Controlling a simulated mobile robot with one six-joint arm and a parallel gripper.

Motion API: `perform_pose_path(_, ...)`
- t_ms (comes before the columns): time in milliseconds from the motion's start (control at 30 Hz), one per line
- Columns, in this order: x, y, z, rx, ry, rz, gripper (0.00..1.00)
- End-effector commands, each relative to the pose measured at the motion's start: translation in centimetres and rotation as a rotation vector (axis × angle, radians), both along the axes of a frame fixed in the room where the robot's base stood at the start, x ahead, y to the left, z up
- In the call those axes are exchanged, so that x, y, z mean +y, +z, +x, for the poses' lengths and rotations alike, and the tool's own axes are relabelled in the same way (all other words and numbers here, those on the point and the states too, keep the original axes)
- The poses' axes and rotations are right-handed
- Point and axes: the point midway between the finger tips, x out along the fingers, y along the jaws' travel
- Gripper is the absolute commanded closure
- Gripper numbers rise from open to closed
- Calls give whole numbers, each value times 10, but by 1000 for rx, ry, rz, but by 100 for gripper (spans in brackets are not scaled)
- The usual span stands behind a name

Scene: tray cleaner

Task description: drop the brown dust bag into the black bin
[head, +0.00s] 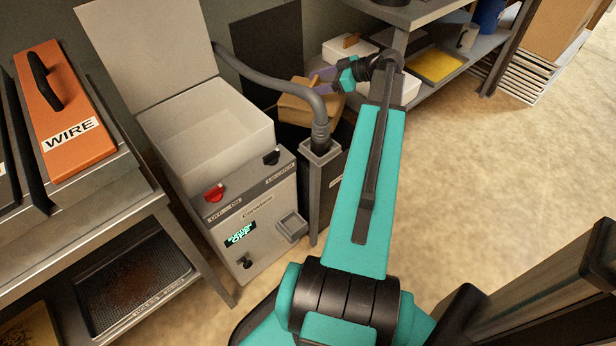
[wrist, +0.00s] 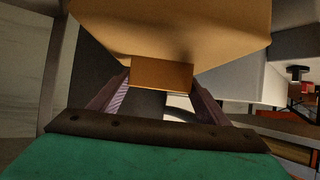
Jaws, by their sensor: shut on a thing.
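The brown dust bag (head: 300,105) is a tan, boxy bag hanging from my gripper (head: 328,78), whose purple fingers reach it from the right. In the wrist view the bag (wrist: 170,30) fills the top, and its small tab (wrist: 161,74) sits between the fingertips of my gripper (wrist: 160,88). The gripper is shut on that tab. The black bin (head: 265,45) appears as dark surfaces behind and below the bag, beyond the grey machine. The bag hides much of it, and I cannot tell whether the bag is over its opening.
The grey machine (head: 245,215) stands open-lidded at left of the bag, with a grey hose (head: 270,76) arching close by into a narrow holder. A shelf (head: 432,92) with white boxes and a yellow tray is at right.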

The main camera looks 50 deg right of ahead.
Motion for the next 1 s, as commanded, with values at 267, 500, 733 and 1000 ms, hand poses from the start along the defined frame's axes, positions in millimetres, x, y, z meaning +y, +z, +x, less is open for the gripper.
perform_pose_path(267,0,-24,0,-2,0,2,93)
perform_pose_path(500,0,-35,0,-3,0,1,93)
perform_pose_path(733,0,-37,0,-3,-1,1,93)
perform_pose_path(1000,0,-37,0,-3,-1,1,10)
